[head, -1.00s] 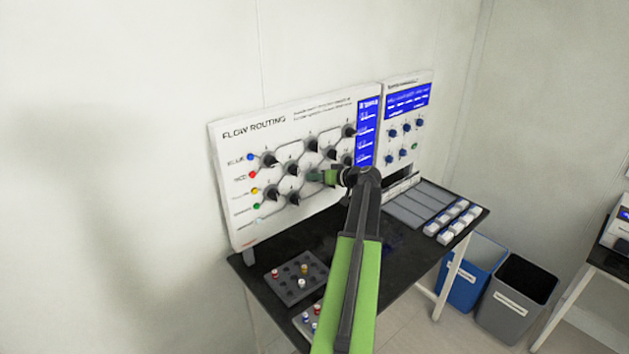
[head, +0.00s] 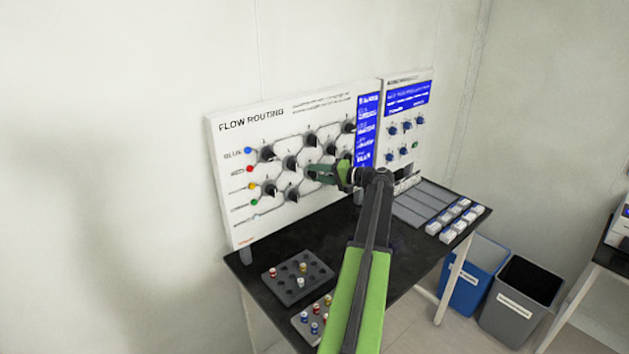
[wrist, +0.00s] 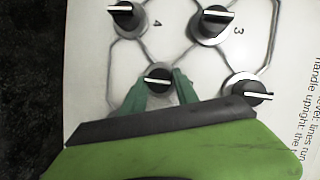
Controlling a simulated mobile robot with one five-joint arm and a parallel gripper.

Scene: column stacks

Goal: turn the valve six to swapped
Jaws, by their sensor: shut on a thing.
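The white flow routing panel (head: 228,170) stands upright on a black table and carries several black valve knobs joined by grey lines. My gripper (head: 312,172) is at the panel's lower middle. In the wrist view its two green fingers (wrist: 157,88) are shut on the sides of one black valve knob (wrist: 157,74). That knob's white line lies nearly level in the wrist picture. Its number is hidden, so I cannot tell if it is valve six. Knobs beside the labels 4 (wrist: 123,17) and 3 (wrist: 212,24) are apart from the fingers.
Another knob (wrist: 247,92) is close right of the fingers in the wrist view. A second panel with blue knobs (head: 431,100) stands to the right. Trays with small coloured pieces (head: 284,293) are on the table. Blue (head: 470,275) and grey (head: 517,300) bins stand on the floor.

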